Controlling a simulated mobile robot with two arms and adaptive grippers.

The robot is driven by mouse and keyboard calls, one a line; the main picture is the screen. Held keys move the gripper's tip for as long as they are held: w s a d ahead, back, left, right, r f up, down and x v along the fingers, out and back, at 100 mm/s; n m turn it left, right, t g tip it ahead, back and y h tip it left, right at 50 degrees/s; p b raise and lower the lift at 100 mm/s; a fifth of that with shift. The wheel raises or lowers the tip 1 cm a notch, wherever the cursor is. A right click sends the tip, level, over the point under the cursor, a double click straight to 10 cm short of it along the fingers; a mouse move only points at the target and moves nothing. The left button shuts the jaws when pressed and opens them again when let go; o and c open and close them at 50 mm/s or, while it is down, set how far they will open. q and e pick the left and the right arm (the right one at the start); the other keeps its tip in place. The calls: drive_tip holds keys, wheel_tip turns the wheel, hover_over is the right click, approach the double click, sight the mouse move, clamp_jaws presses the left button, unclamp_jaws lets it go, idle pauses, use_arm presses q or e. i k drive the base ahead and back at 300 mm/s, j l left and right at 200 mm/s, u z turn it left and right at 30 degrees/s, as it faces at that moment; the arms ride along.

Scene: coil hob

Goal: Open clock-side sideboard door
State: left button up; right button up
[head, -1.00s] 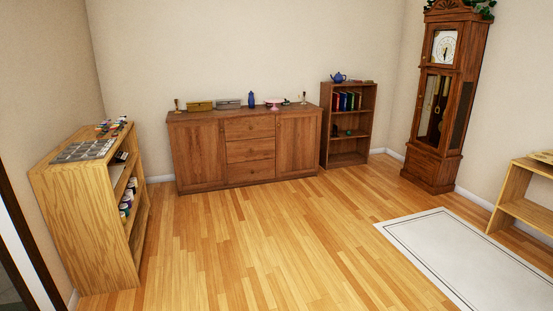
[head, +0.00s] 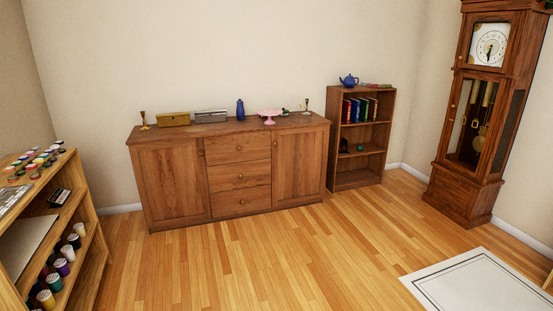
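A brown wooden sideboard (head: 240,202) stands against the back wall. It has a door on each side and three drawers (head: 239,176) in the middle. The clock-side door is the right one (head: 298,165); it is shut, with a small knob near its upper left edge. The left door (head: 171,183) is shut too. The tall grandfather clock (head: 478,115) stands in the right corner, beyond a small bookcase. Neither of my grippers shows in the head view.
The bookcase (head: 358,183) stands close to the sideboard's right end. A shelf unit with paint pots (head: 90,240) is at the left front. A white rug (head: 480,285) lies at the right front. The wooden floor (head: 260,265) before the sideboard is clear.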

sight(300, 154)
drive_tip(key=i, duration=2.3)
